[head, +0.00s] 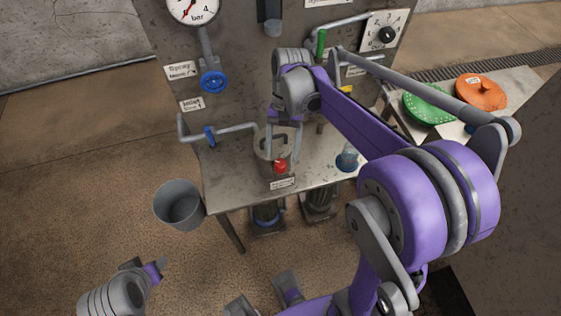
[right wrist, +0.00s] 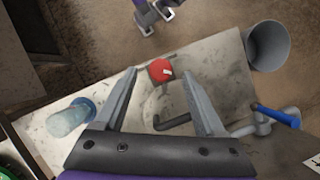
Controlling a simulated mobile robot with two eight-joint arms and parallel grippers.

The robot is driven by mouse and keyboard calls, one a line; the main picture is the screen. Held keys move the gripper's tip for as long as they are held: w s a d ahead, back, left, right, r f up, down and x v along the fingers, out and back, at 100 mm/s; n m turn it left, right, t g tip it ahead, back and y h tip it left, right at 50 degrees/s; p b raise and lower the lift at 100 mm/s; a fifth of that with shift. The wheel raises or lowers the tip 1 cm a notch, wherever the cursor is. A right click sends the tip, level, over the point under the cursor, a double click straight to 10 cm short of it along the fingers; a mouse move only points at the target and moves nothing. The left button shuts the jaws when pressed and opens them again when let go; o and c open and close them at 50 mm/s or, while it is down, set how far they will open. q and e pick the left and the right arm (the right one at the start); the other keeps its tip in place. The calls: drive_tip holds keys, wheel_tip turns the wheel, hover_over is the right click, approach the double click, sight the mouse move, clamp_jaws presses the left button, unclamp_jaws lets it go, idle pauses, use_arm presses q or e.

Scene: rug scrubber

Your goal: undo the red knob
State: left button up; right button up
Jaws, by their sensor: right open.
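In the right wrist view the red knob (right wrist: 160,71) shows a pale mark and lies between the fingertips in the picture.
A grey bucket (head: 179,205) is on the floor at left. Green (head: 428,104) and orange (head: 481,93) discs lie at right.

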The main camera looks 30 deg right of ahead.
sight(281, 163)
drive_tip(key=shift+x, duration=2.25)
drive_tip(key=shift+w, duration=0.1)
drive_tip(key=shift+c, duration=0.2)
clamp_jaws()
